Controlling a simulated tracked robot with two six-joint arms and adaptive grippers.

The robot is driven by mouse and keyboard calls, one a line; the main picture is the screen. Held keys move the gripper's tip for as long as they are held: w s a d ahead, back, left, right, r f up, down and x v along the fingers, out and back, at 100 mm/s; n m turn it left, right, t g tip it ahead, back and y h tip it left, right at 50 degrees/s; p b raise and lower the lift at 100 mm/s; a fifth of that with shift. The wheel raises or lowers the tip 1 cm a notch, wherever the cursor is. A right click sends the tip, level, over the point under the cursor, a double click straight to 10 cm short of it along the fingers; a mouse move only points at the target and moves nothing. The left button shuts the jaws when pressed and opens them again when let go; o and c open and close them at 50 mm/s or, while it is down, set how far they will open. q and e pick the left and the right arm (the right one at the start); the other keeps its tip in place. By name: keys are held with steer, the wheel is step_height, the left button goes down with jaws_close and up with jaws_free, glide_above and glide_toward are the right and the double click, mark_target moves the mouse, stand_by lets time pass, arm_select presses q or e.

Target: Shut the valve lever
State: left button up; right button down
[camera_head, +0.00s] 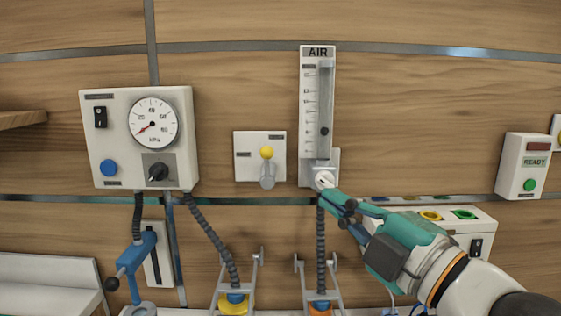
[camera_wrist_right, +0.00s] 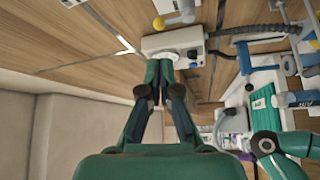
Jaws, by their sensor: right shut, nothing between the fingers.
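A lever with a yellow ball end (camera_head: 267,153) is on a white wall plate (camera_head: 245,143), with a grey body below the ball. It also shows at the top of the right wrist view (camera_wrist_right: 159,22). My right gripper (camera_head: 328,192) is shut and empty, to the right of this lever and apart from it. Its tips are at the pale round knob (camera_head: 324,180) under the AIR flow tube (camera_head: 317,100).
A gauge box (camera_head: 90,135) with a dark knob is left of the plate. A blue lever fixture (camera_head: 135,258) is below it. Ribbed hoses (camera_head: 320,230) hang below the rail. A READY box (camera_head: 523,165) is at the far right. The wall above the lever is bare.

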mark_target(269, 155)
steer(key=p+x, duration=0.3)
steer(key=x, duration=1.1)
steer(key=shift+r, duration=0.1)
steer(key=shift+s, duration=0.1)
steer(key=shift+a+r+n+p, duration=0.15)
steer(key=shift+n+p, duration=0.15)
steer(key=shift+p, duration=0.3)
steer(key=shift+g+p, duration=0.3)
steer(key=shift+p, duration=0.1)
